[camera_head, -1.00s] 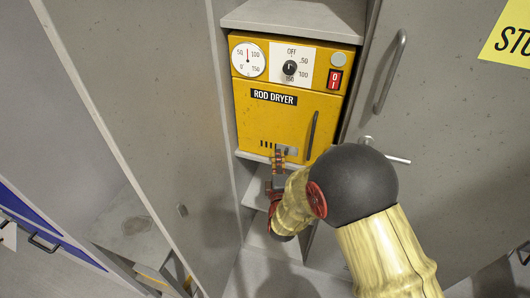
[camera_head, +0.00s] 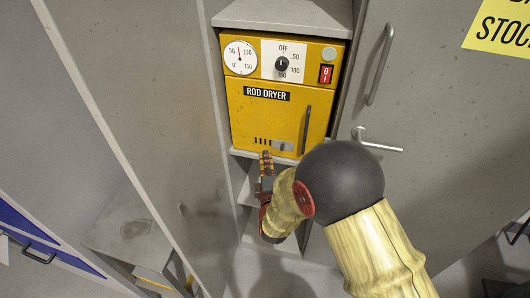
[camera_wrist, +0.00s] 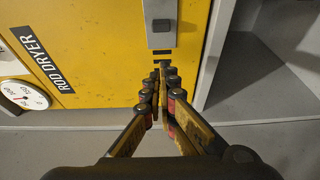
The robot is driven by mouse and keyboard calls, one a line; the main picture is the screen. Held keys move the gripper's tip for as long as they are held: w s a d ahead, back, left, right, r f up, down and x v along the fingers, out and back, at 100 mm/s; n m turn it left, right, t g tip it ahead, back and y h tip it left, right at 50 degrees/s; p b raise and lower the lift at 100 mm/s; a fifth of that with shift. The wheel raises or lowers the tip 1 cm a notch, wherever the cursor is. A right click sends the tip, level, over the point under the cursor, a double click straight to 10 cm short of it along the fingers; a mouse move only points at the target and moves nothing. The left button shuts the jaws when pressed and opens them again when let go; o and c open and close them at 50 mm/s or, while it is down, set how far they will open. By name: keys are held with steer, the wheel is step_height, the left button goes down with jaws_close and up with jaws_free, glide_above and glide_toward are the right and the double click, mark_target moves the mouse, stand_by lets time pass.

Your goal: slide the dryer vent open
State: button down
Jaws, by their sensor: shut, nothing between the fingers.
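The yellow rod dryer (camera_head: 275,118) stands in a grey cabinet. Its vent has a small grey slide plate (camera_head: 282,146) low on the front, with several dark slots (camera_head: 262,141) showing to its left. In the wrist view the slide plate (camera_wrist: 162,22) has a darker square knob, and a few slots show just past its end. My gripper (camera_head: 265,155) is shut and empty. Its fingertips (camera_wrist: 161,68) are just below and left of the plate in the head view, apart from the knob. I cannot tell whether they touch the dryer face.
The dryer has a dark vertical handle (camera_head: 307,129), a dial gauge (camera_head: 239,57), a knob (camera_head: 282,65) and a red switch (camera_head: 326,74). A grey door panel with a lever handle (camera_head: 378,144) stands to the right. Another tall panel (camera_head: 135,100) stands to the left. Shelf space lies below.

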steer(key=s+p, duration=0.1)
steer(key=s, duration=0.5)
steer(key=shift+s+a, duration=0.25)
steer(key=shift+a, duration=0.05)
